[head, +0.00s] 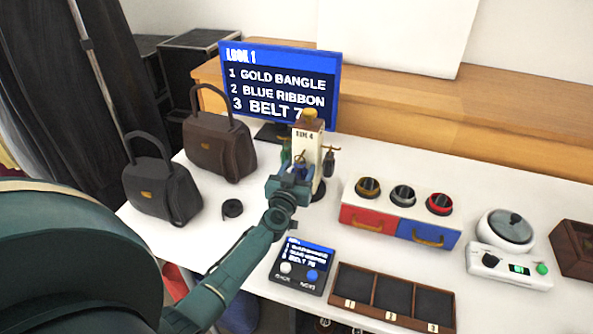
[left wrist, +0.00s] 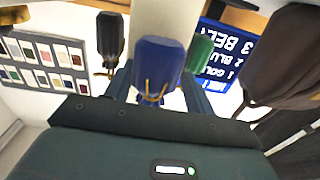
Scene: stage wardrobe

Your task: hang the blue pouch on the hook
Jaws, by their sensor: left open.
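The blue pouch (left wrist: 160,62) fills the middle of the left wrist view, a gold cord tied around its neck. In the head view the blue pouch (head: 300,168) shows at the front of a pale stand (head: 307,143). My left gripper (head: 292,176) is at the stand, open, with its fingers (left wrist: 158,84) on both sides of the pouch. I cannot tell whether they touch it. A green pouch (left wrist: 201,53) and a black pouch (left wrist: 110,40) flank it; the black pouch (head: 328,163) hangs at the stand's right. The hook by the blue pouch is hidden. My right gripper is not in view.
Two dark handbags (head: 162,191) (head: 219,148) stand left of the stand, with a black roll (head: 232,208) nearby. A screen (head: 280,82) is behind. A drawer box (head: 400,225), small console (head: 303,266) and compartment tray (head: 392,319) lie to the right and front.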

